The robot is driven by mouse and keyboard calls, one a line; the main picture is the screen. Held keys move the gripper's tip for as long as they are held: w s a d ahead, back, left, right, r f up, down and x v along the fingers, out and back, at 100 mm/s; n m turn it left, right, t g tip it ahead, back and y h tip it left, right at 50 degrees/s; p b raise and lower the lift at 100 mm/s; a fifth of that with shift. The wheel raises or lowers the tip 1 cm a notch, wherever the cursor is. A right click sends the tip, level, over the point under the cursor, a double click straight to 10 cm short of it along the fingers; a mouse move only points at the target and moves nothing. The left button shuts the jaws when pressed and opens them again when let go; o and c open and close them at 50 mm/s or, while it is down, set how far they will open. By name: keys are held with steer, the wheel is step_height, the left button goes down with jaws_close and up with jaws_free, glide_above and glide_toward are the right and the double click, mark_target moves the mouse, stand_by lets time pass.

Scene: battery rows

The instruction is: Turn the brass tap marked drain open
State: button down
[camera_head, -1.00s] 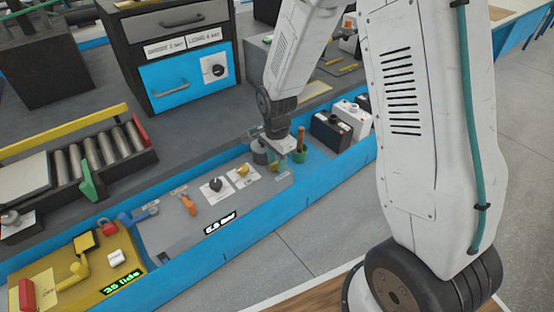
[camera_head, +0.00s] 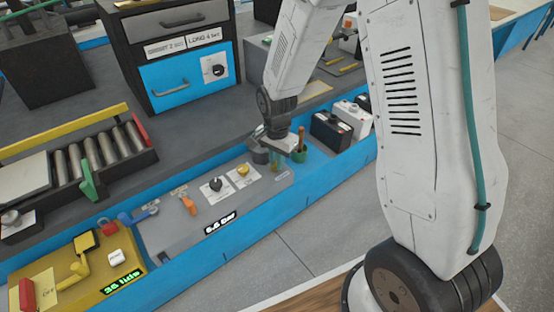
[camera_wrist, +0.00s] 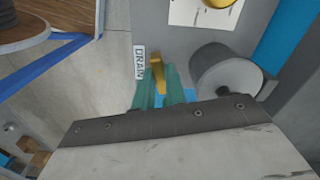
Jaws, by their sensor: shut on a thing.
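The brass tap (camera_wrist: 157,72) shows in the wrist view beside a white label reading DRAIN (camera_wrist: 139,64). Its lever stands between the teal fingers of my gripper (camera_wrist: 162,88), which is shut on it. The lever runs almost up and down in that picture, and its lower part is hidden by the fingers. In the head view my gripper (camera_head: 280,160) is at the right end of the grey panel (camera_head: 190,230), and my wrist hides most of the tap.
A grey cylinder (camera_wrist: 228,75) stands close beside the tap.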

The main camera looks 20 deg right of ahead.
steer(key=n, duration=1)
steer(key=shift+w+n, duration=0.1)
steer(key=shift+n, duration=2.1)
steer(key=c, duration=1.4)
jaws_free()
steer(key=shift+c, duration=0.2)
step_height(320, 180, up, 8)
steer(key=shift+f, duration=0.1)
